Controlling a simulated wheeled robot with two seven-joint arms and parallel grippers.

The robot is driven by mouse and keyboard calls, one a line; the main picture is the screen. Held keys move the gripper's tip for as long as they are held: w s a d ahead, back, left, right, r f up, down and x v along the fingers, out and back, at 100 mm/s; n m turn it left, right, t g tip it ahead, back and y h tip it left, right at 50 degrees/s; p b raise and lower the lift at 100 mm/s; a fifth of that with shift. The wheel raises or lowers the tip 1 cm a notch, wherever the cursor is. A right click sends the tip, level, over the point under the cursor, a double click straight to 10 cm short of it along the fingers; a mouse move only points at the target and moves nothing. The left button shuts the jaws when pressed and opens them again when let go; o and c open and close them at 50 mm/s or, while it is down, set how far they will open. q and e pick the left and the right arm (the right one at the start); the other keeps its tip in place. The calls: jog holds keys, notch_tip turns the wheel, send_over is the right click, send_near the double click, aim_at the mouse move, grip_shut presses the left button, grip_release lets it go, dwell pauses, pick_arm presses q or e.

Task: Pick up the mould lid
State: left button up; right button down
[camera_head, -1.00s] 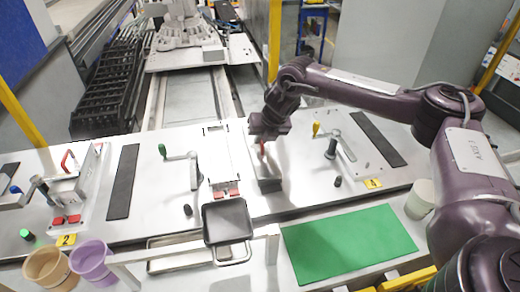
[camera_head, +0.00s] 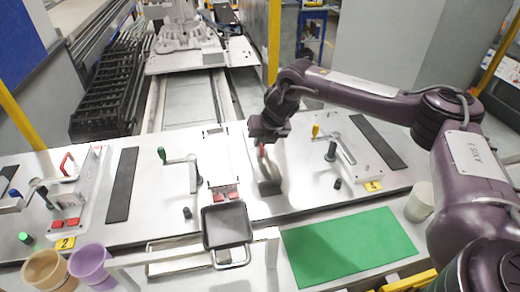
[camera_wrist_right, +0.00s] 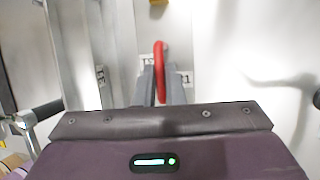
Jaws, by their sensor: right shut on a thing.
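My right gripper (camera_head: 266,138) is at the middle station, shut on an upright red handle (camera_head: 263,153). In the right wrist view the red handle (camera_wrist_right: 160,72) stands between the two grey fingers (camera_wrist_right: 160,88). I take this handle to be the mould lid's. The lid body is mostly hidden under the gripper, and I cannot tell whether it is clear of the surface. A dark block-like patch (camera_head: 269,187) shows just below the handle. My left gripper is not in view.
A crank with a yellow knob (camera_head: 316,130) stands right of the gripper, one with a green knob (camera_head: 162,153) left. A black tray (camera_head: 227,224), green mat (camera_head: 348,246), purple cup (camera_head: 91,262) and tan cup (camera_head: 45,268) are in front. Another red handle (camera_head: 68,163) is at left.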

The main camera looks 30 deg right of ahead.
jog(key=shift+r, duration=0.2)
jog(key=shift+w+r+b, duration=0.1)
jog(key=shift+r+b, duration=0.25)
jog(key=shift+r, duration=0.25)
notch_tip(320, 180, up, 19)
jog(key=b, duration=0.1)
jog(key=shift+f, duration=0.2)
jog(key=shift+f, duration=0.1)
